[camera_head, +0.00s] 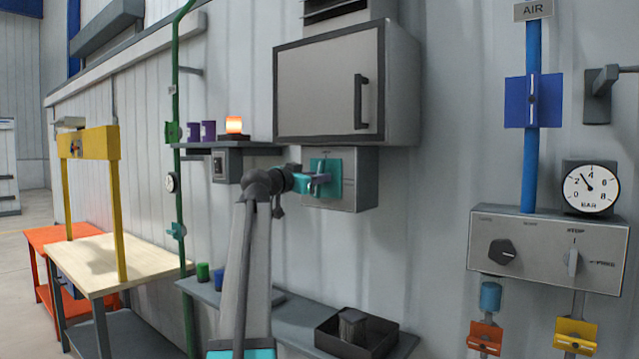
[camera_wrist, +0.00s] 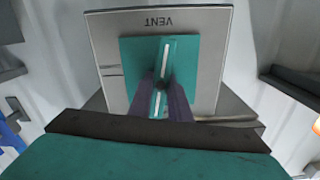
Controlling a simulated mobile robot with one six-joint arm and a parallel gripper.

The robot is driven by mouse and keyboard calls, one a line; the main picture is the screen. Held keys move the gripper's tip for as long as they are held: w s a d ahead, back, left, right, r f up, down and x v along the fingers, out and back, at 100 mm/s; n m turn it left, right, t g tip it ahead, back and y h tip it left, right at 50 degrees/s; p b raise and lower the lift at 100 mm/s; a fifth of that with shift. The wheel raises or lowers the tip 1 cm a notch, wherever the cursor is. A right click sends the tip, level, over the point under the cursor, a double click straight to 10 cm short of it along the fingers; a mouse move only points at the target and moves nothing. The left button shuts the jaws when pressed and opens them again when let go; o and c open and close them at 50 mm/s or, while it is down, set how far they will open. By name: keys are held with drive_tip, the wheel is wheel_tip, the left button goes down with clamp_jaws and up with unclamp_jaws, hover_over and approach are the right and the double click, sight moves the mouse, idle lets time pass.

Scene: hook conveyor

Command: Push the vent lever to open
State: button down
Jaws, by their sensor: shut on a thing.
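The vent lever (camera_wrist: 164,60) is on a teal plate (camera_wrist: 208,65) fixed to a grey box (camera_wrist: 110,45) marked VENT. The wrist view shows this label upside down. A white stripe runs straight up and down along the lever there. My gripper (camera_wrist: 162,84) has its two dark fingers shut on the lever, one on each side, and they hide part of it. In the head view my gripper (camera_head: 312,184) reaches the teal plate (camera_head: 334,172) from the left and covers much of the lever.
A grey cabinet (camera_head: 330,90) with a dark handle hangs directly above the vent box. A shelf (camera_head: 225,147) with purple cups and a lit orange lamp (camera_head: 234,125) is to the left. A lower ledge (camera_head: 300,318) holds a dark open bin (camera_head: 335,340).

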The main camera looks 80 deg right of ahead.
drive_tip(key=shift+n+b, duration=0.3)
drive_tip(key=shift+n, duration=0.8)
drive_tip(key=c, duration=1.6)
unclamp_jaws()
drive_tip(key=shift+w, duration=0.1)
drive_tip(key=shift+c, duration=0.2)
drive_tip(key=b+v, duration=0.3)
drive_tip(key=v, duration=1)
drive_tip(key=shift+w+a+b, duration=0.2)
drive_tip(key=shift+a+b, duration=0.1)
drive_tip(key=shift+w, duration=0.1)
